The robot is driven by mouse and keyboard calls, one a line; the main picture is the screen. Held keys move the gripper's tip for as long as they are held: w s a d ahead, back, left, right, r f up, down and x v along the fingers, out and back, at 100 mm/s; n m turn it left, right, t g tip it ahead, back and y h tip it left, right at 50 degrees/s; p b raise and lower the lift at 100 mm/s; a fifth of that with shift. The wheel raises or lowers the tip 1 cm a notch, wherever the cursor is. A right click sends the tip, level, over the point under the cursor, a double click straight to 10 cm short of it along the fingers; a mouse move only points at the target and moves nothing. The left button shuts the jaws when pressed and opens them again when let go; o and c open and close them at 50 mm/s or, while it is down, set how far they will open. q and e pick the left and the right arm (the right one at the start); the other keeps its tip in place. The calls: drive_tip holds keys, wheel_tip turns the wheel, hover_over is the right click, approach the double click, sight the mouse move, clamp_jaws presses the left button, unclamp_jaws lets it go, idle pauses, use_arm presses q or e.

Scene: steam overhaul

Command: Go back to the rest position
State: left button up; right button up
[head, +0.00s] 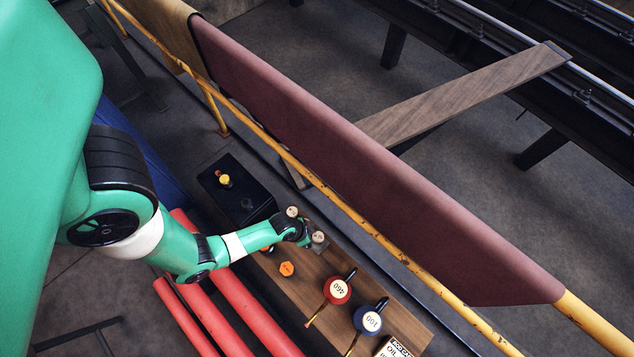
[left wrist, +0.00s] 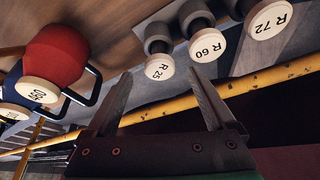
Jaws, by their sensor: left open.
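My left gripper (head: 306,236) is above the wooden bench (head: 290,285), at the end of my green arm coming in from the left. In the left wrist view its two fingers (left wrist: 161,78) are spread apart with nothing between them. Round-topped pieces marked R 25 (left wrist: 159,67), R 60 (left wrist: 207,45) and R 72 (left wrist: 269,20) stand just beyond the fingertips. In the head view two pale round tops show beside the gripper, which partly hides this spot. My right gripper is in neither view.
A red can (head: 337,290) marked 460 and a blue can (head: 368,320) marked 100 stand on the bench. A black box (head: 236,190) with a button is behind. A yellow rail (head: 370,228) with a maroon cloth (head: 370,170) runs alongside. Red tubes (head: 205,315) lie at left.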

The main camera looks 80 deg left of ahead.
use_arm(q)
drive_tip(key=p+v, duration=0.3)
drive_tip(key=v, duration=0.4)
drive_tip(key=shift+r, duration=0.2)
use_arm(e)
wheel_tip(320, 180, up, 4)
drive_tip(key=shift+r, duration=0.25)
